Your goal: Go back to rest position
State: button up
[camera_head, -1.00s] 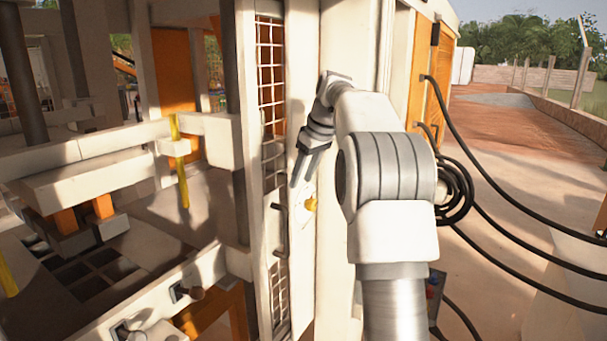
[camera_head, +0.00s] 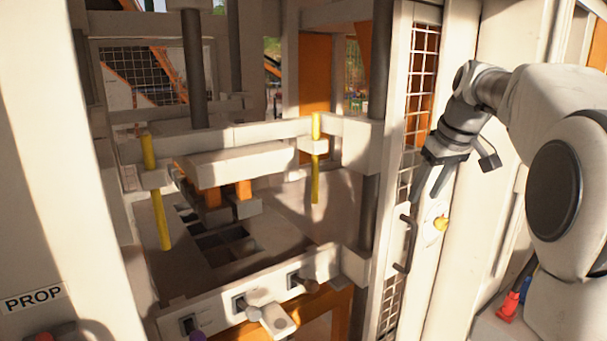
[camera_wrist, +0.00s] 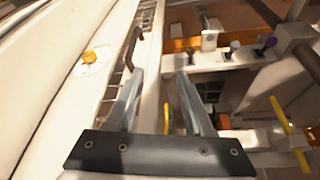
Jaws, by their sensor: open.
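My gripper (camera_head: 432,184) hangs at the right of the head view, in front of the white mesh door frame (camera_head: 408,130). Its two fingers are apart with nothing between them. In the wrist view my gripper (camera_wrist: 160,85) also shows open and empty. A dark door handle (camera_head: 407,243) is just below and left of the fingers in the head view. A yellow knob (camera_head: 440,224) on a pale plate is below right of them. In the wrist view the handle (camera_wrist: 133,45) lies beyond the left fingertip; I cannot tell whether they touch.
The block press (camera_head: 240,150) with yellow rods stands at left centre. Its front beam carries several levers, one with a dark knob (camera_head: 310,284) and one with a purple knob (camera_head: 196,336). A white panel marked PROP (camera_head: 33,299) is at the far left. Red and blue parts (camera_head: 510,305) are at lower right.

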jog(key=s+a+m, duration=0.1)
jog(key=s+a, duration=0.3)
jog(key=s, duration=0.3)
jog(key=s+a+m, duration=0.1)
jog(key=s+a, duration=0.3)
jog(key=s, duration=0.3)
jog(key=s+a+f, duration=0.1)
jog(key=s+f, duration=0.4)
jog(key=s, duration=0.2)
jog(key=s+a+f+m+t+h, duration=0.1)
jog(key=s+a+f, duration=0.1)
jog(key=s+f, duration=0.3)
jog(key=s, duration=0.3)
jog(key=shift+s+a+f, duration=0.2)
jog(key=shift+s+f, duration=0.05)
jog(key=shift+f, duration=0.15)
jog(key=shift+d+m, duration=0.15)
jog(key=shift+m, duration=0.15)
